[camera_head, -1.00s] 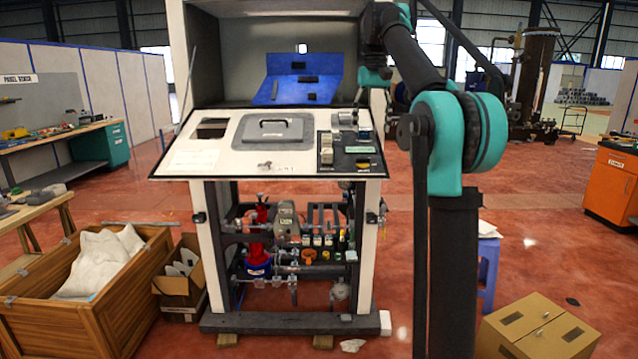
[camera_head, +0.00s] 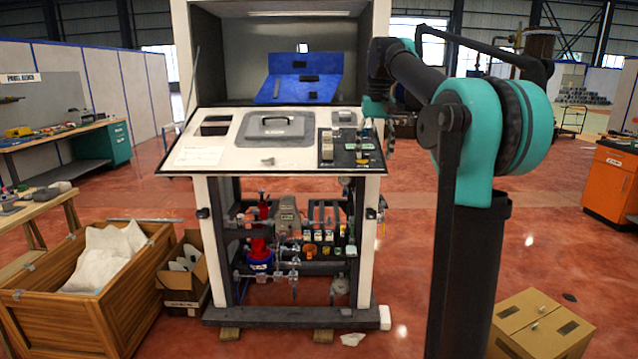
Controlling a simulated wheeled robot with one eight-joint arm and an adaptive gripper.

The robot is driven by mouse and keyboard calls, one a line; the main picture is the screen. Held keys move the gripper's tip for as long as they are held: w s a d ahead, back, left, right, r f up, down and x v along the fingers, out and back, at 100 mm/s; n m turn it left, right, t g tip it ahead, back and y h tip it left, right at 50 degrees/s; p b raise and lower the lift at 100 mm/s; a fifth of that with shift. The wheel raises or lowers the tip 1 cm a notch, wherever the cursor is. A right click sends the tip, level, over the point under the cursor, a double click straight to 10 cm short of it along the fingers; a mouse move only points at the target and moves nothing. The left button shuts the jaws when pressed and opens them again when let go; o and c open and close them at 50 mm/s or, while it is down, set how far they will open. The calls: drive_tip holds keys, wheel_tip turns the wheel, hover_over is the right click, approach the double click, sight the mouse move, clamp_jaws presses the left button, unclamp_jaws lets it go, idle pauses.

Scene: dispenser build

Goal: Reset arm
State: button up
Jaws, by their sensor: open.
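My arm rises on the right of the head view, with a large teal elbow joint, and its forearm reaches away to the upper left. My gripper (camera_head: 388,118) is small and dark at the far end, beside the right edge of the cabinet's sloped white panel (camera_head: 222,157). It is open, and I see nothing held in it. Its fingers are hard to make out against the dark background, and I cannot tell whether they touch the panel.
The dispenser cabinet (camera_head: 202,230) stands ahead, with a blue stand (camera_head: 300,82) inside. A wooden crate (camera_head: 60,318) and open carton (camera_head: 184,277) stand left. A closed cardboard box (camera_head: 540,325) lies at lower right. An orange cabinet (camera_head: 612,188) stands far right.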

drive_tip(key=s+d+f+t, duration=0.1)
drive_tip(key=s+f, duration=1.4)
drive_tip(key=f, duration=0.4)
drive_tip(key=s+d+f+t, duration=0.2)
drive_tip(key=s+f, duration=1.3)
drive_tip(key=f, duration=0.5)
drive_tip(key=shift+s+f, duration=0.2)
drive_tip(key=shift+f, duration=0.1)
